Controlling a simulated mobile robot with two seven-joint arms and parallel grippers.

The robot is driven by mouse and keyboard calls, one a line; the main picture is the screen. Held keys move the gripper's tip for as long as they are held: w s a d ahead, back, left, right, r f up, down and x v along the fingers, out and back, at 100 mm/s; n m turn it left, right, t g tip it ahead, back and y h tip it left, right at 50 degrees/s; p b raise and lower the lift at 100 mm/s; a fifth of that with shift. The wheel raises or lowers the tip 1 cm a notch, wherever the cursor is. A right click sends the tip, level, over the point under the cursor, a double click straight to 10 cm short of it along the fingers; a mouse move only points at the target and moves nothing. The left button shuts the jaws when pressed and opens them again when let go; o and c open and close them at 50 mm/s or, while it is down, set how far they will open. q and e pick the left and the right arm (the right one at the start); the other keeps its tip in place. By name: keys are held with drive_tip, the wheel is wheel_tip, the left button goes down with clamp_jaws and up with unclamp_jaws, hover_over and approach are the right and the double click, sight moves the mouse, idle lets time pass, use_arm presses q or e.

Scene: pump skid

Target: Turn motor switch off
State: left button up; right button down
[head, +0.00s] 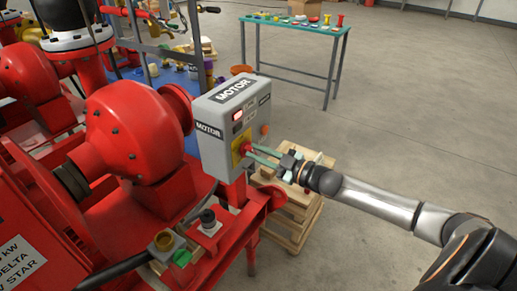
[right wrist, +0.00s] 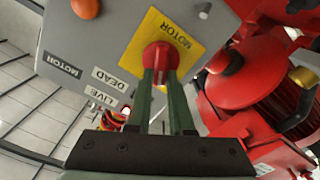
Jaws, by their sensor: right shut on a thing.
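The motor switch is a red rotary knob (right wrist: 160,54) on a yellow plate (right wrist: 184,38) marked MOTOR. It sits on the front of a grey control box (head: 215,140) with MOTOR labels. My right gripper (head: 249,152) reaches in from the right and is shut on the red knob; its two long green fingers (right wrist: 161,82) also show on the knob in the right wrist view. The fingers partly hide the knob, so I cannot tell its exact turn. A red lamp (head: 238,115) on the box looks lit. My left gripper is not in view.
A red pump (head: 130,130) and its frame stand left of the box. An orange button (head: 265,129) is on the box's right side. A wooden pallet stack (head: 297,225) stands below my right arm. A green-topped table (head: 290,23) is behind. Grey floor is clear at right.

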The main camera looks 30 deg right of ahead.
drive_tip(key=n, duration=0.3)
drive_tip(key=shift+s+a+f, duration=0.1)
drive_tip(key=shift+a, duration=0.05)
drive_tip(key=shift+a+f+n+b, duration=0.1)
drive_tip(key=shift+f+n+b, duration=0.05)
drive_tip(key=shift+n, duration=1.35)
drive_tip(key=shift+a+f+n+b, duration=0.1)
drive_tip(key=shift+f+n, duration=0.1)
drive_tip(key=shift+n, duration=1.3)
drive_tip(key=shift+f+n+b, duration=0.15)
drive_tip(key=shift+n, duration=1.35)
drive_tip(key=c, duration=0.8)
unclamp_jaws()
drive_tip(key=v, duration=1.2)
drive_tip(key=shift+s, duration=0.3)
